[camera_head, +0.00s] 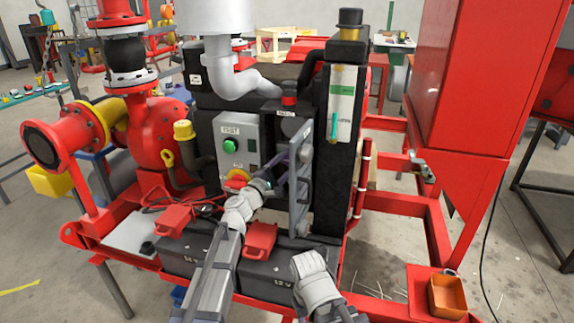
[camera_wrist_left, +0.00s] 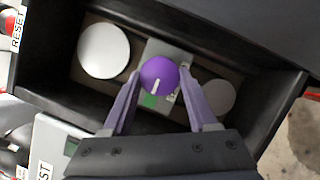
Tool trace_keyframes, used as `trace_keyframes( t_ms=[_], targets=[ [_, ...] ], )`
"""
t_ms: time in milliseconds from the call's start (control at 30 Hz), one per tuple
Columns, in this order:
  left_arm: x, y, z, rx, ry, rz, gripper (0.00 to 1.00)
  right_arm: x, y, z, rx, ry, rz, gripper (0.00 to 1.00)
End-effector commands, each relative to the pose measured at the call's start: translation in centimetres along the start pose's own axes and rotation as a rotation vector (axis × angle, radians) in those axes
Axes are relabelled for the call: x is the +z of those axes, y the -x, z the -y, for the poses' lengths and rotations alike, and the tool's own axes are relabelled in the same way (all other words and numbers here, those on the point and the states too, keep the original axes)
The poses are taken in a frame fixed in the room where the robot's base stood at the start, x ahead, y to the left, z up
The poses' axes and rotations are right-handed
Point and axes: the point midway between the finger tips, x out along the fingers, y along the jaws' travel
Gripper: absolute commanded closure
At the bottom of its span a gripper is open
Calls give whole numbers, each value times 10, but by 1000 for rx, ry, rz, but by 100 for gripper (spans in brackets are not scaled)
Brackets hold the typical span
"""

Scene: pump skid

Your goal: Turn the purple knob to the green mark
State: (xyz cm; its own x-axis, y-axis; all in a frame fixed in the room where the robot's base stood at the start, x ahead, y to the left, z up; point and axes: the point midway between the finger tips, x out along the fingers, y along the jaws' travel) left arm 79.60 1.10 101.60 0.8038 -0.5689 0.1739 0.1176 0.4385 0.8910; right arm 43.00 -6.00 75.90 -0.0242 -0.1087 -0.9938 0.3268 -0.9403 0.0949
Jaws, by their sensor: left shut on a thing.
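The round purple knob (camera_wrist_left: 159,75) sits on a light grey plate (camera_wrist_left: 167,51) inside a dark box-shaped recess. A short white line on the knob points down in the left wrist view, roughly toward the green mark (camera_wrist_left: 151,101) just below it. My left gripper (camera_wrist_left: 160,80) is shut on the knob, with one purple finger at each side. In the head view my left gripper (camera_head: 288,157) reaches into the recess from the left, and the knob and green mark cannot be made out there.
A white disc (camera_wrist_left: 103,51) and a grey disc (camera_wrist_left: 219,97) flank the knob. The recess wall (camera_wrist_left: 275,104) stands close to the fingers. A grey control panel (camera_head: 238,139) with a green button is left of the recess. Batteries with red caps (camera_head: 259,239) sit below.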

Motion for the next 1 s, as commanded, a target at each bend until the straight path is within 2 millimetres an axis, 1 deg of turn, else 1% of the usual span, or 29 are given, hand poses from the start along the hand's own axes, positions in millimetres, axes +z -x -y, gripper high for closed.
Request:
trace_keyframes(
  t_ms=[333, 367, 600, 867, 1000],
  targets=[
    [0, 1, 0, 0, -1, -2, 96, 0, 0, 0, 0, 0, 0, 50],
    [0, 1, 0, 0, -1, -2, 39, 0, 0, 0, 0, 0, 0, 50],
    [0, 0, 0, 0, -1, -1, 12, 0, 0, 0, 0, 0, 0, 50],
    [0, 1, 0, 0, 0, -1, 11, 0, 0, 0, 0, 0, 0, 50],
    [0, 7, 0, 1, 0, -1, 11, 0, -2, 0, 0, 0, 0, 50]
  ],
)
